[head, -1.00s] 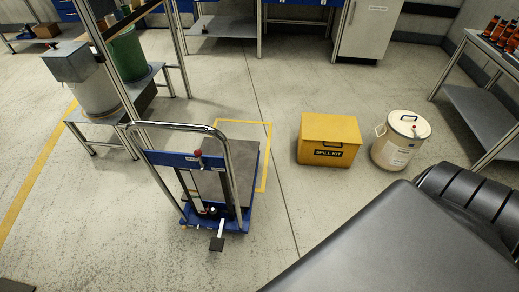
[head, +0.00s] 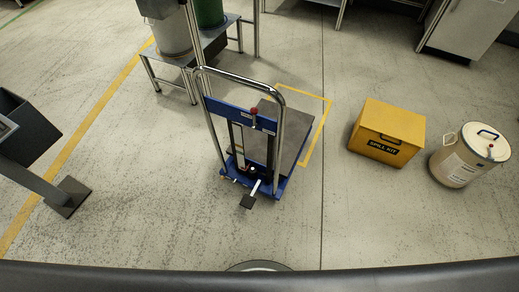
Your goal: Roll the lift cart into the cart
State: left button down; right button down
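The lift cart (head: 238,113) stands upright on the floor in the middle of the head view. It has a chrome push handle, a blue frame, a red-topped lever, a foot pedal at the front and a dark platform behind the mast. A yellow floor outline (head: 319,130) shows behind and to the right of the platform. The platform overlaps part of the outlined area, and the cart's front end with the pedal lies outside it on the near side. The cart hides the outline's left part. Neither of my grippers is in view, and nothing is seen touching the handle.
A yellow spill kit box (head: 388,132) and a white lidded bucket (head: 466,158) stand right of the outline. A low metal bench (head: 173,72) with drums is behind left. A dark-based stand (head: 40,180) is at left. Floor before the cart is clear.

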aim_at(274, 189)
jog(key=u, duration=2.4)
jog(key=i, duration=2.7)
jog(key=z, duration=3.25)
